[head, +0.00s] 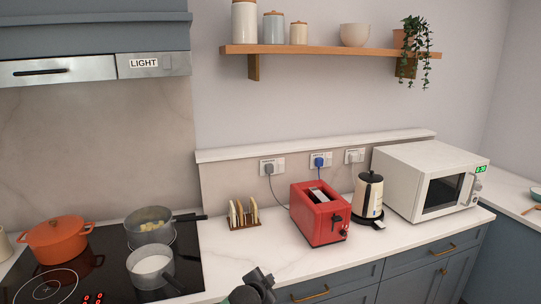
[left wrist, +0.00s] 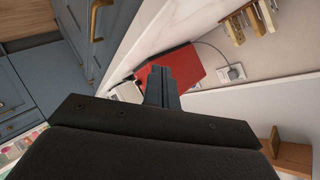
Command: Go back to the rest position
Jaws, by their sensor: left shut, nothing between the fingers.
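My left gripper (head: 262,279) shows at the bottom edge of the head view, dark and partly cut off, in front of the counter edge and below the red toaster. In the left wrist view my left gripper (left wrist: 160,73) has its fingers together with nothing between them. The red toaster (head: 320,215) stands on the counter beyond it; it also shows behind the fingers in the left wrist view (left wrist: 190,70). My right gripper is in neither view.
An orange pot (head: 57,240) and two grey pans (head: 150,268) are on the black hob. Blue drawers (head: 335,287) lie below.

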